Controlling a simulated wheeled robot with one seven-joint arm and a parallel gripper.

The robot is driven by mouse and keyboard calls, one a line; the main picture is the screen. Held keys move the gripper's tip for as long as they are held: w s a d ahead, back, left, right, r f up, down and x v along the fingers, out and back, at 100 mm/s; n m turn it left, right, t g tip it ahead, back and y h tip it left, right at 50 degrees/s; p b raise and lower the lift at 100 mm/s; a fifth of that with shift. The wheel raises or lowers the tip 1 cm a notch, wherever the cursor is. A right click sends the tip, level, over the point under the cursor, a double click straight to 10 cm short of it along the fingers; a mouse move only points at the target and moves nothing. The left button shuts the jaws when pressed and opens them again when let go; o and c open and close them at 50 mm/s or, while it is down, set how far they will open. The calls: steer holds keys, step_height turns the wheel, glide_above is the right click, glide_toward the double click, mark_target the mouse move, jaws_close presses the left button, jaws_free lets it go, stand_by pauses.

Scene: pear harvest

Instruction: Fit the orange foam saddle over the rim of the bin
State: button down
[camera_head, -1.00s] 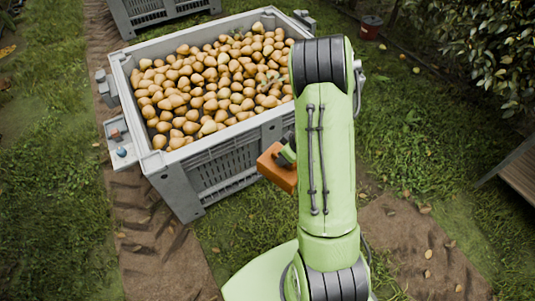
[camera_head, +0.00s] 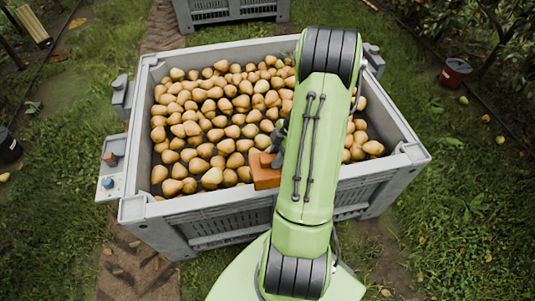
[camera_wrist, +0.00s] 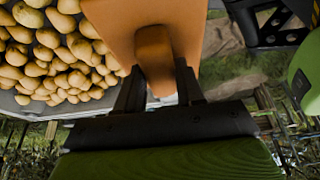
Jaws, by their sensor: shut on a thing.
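The orange foam saddle (camera_head: 265,176) appears at the near rim of the grey bin (camera_head: 205,205), partly covered by my arm. I cannot tell whether it touches the rim or hangs above it. In the wrist view the saddle (camera_wrist: 112,25) is a broad orange block with a raised grip. My gripper (camera_wrist: 158,82) is shut on that grip, one dark finger on each side. In the head view my gripper (camera_head: 278,146) is mostly hidden behind my arm. The bin is upright and full of pears.
A second grey bin (camera_head: 230,8) stands behind. A red bucket (camera_head: 454,73) is on the grass at right.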

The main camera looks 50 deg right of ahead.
steer(key=shift+s+a+f+b, duration=0.1)
steer(key=shift+a+f+b, duration=0.1)
steer(key=shift+f+b, duration=0.25)
step_height(320, 180, down, 5)
steer(key=b, duration=0.2)
steer(key=shift+r+b, duration=0.2)
steer(key=shift+b, duration=0.1)
step_height(320, 180, down, 5)
steer(key=b, duration=0.4)
steer(key=shift+f+b, duration=0.15)
steer(key=shift+b, duration=0.25)
steer(key=shift+f, duration=0.8)
steer(key=shift+f, duration=0.3)
steer(key=c, duration=0.6)
jaws_free()
steer(key=p+v, duration=0.5)
steer(key=v, duration=1)
steer(key=shift+s+d+r+p, duration=0.1)
steer(key=shift+d+r+p, duration=0.05)
steer(key=shift+r+p, duration=0.2)
